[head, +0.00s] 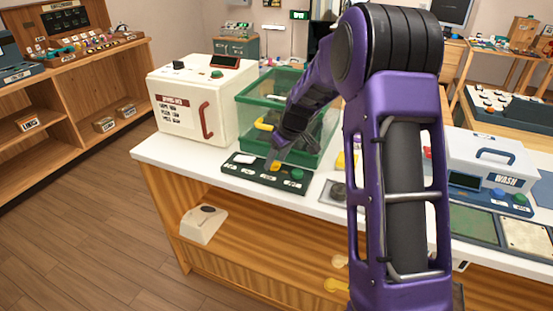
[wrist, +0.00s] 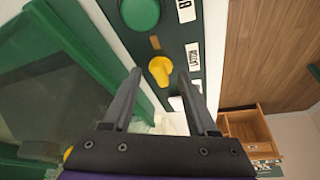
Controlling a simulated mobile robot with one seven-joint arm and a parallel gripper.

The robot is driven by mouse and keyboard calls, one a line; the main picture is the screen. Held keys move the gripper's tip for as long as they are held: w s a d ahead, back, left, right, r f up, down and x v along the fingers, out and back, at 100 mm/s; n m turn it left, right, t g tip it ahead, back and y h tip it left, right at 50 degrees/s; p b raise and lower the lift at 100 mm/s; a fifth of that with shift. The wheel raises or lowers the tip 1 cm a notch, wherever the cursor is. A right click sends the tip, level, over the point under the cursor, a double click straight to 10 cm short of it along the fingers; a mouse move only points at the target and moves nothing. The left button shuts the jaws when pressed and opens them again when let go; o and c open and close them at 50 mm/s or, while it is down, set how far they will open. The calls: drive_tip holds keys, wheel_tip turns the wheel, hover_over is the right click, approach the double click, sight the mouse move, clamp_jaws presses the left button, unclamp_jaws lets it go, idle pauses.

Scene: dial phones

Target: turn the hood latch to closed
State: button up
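The hood latch is a small yellow knob (head: 274,166) on a dark green control panel (head: 258,176) in front of the green-framed clear hood (head: 252,110). In the wrist view the yellow knob (wrist: 160,69) sits between my fingertips, with a gap on each side. Its narrow end points toward the bottom of the picture, and a small orange mark (wrist: 155,42) lies beyond it. My gripper (wrist: 159,72) is open and empty; the head view shows it (head: 272,160) close over the knob. I cannot tell whether the fingertips reach around the knob or stop above it.
A green button (head: 297,174) and a white switch (head: 245,159) flank the knob on the panel. A cream box with a red handle (head: 206,119) stands left of the hood, and a white WASH box (head: 490,160) stands to the right. A yellow handle (head: 264,125) shows on the hood.

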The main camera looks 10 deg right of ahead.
clamp_jaws()
drive_tip(key=shift+m, duration=0.3)
drive_tip(key=m, duration=0.2)
drive_tip(key=m+h+p, duration=0.1)
drive_tip(key=shift+s+a+r+t, duration=0.15)
drive_tip(key=shift+a+t, duration=0.1)
drive_tip(key=shift+t, duration=0.15)
drive_tip(key=m+h+p, duration=0.2)
drive_tip(key=m, duration=0.2)
drive_tip(key=shift+a+m+p, duration=0.15)
drive_tip(key=shift+m+p, duration=0.2)
drive_tip(key=shift+m, duration=0.05)
drive_tip(key=m+h+p, duration=0.1)
drive_tip(key=m, duration=0.1)
drive_tip(key=m+p, duration=0.1)
drive_tip(key=m, duration=0.1)
drive_tip(key=shift+a+m+h+p, duration=0.15)
drive_tip(key=shift+m+h+p, duration=0.15)
drive_tip(key=shift+h+p, duration=0.1)
drive_tip(key=m, duration=0.1)
drive_tip(key=m+g+h+p, duration=0.1)
drive_tip(key=m, duration=0.2)
drive_tip(key=shift+w+a+m+g+p, duration=0.1)
drive_tip(key=shift+w+m+g+p, duration=0.2)
drive_tip(key=shift+m+g, duration=0.1)
